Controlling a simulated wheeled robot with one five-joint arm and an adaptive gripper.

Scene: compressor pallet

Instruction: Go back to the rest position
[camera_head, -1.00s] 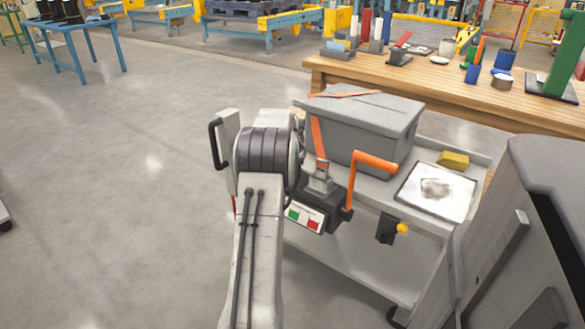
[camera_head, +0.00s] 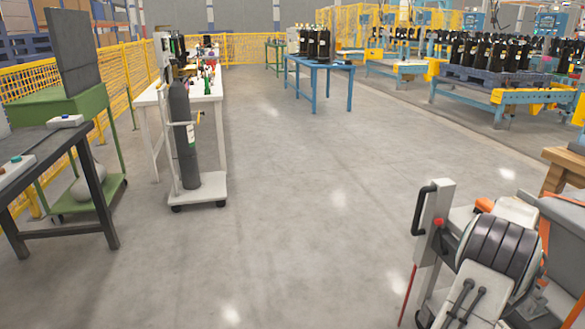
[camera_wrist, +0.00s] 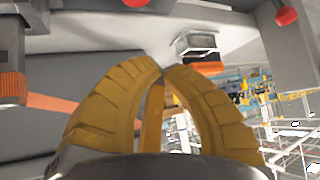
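My gripper (camera_wrist: 164,72) shows in the wrist view as two curved yellow ribbed fingers. Their tips meet, and I see nothing held between them. A grey metal piece (camera_wrist: 195,42) and an orange part (camera_wrist: 207,68) are just beyond the tips; I cannot tell whether they touch. In the head view my arm is at the lower right, bent beside a grey box with an orange strap (camera_head: 545,232), which the picture edge cuts off. The gripper itself is hidden there.
A dark gas cylinder (camera_head: 182,135) stands on a small trolley (camera_head: 205,190) at the left, by a white table (camera_head: 205,88). A dark bench (camera_head: 85,135) is at far left. A blue table (camera_head: 325,67) stands farther back. The middle floor is clear.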

